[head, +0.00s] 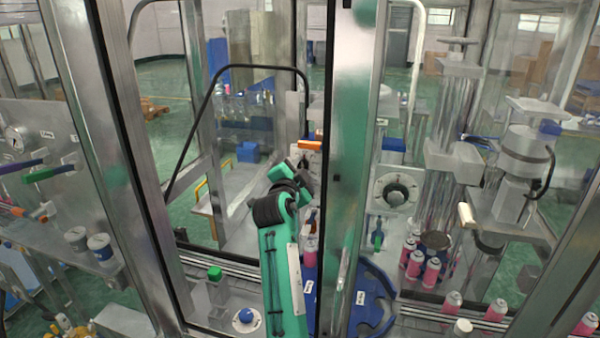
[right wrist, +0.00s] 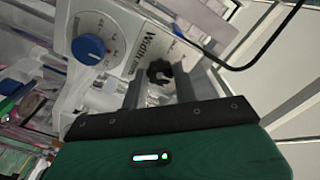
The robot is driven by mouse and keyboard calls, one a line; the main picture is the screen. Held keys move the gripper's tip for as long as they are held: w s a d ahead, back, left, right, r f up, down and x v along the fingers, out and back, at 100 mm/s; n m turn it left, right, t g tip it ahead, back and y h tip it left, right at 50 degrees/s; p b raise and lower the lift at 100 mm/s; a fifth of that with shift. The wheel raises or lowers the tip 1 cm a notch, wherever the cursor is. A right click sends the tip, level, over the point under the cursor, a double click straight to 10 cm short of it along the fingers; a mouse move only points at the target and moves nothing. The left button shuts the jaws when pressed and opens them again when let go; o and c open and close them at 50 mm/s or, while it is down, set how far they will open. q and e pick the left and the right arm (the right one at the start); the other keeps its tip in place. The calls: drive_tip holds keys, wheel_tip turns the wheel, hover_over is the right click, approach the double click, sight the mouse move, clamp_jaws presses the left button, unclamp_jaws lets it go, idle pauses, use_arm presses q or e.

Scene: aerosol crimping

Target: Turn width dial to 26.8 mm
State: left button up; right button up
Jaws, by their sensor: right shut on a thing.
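The pointer setting is too small to read. A black lobed knob (right wrist: 160,72) sits to the right of the blue knob, below the print. My right gripper (right wrist: 159,88) has its two fingers on either side of the black knob and is shut on it, apart from the blue knob. In the head view my right gripper (head: 306,172) reaches through the frame opening; its fingertips are hard to make out. My left gripper is not in view.
A thick metal post (head: 352,150) stands just right of my right arm. A black bent handle (head: 240,67) arches left of it. A blue round table (head: 375,300) and several pink cans (head: 432,272) are at right. Another dial with a black knob (head: 395,192) is behind.

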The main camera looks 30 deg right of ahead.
drive_tip(key=n+b, duration=0.2)
drive_tip(key=n, duration=0.1)
drive_tip(key=shift+f, duration=0.1)
drive_tip(key=shift+n+b, duration=0.55)
drive_tip(key=shift+n, duration=1.75)
drive_tip(key=shift+r, duration=0.2)
drive_tip(key=o, duration=1)
drive_tip(key=shift+d+f, duration=0.1)
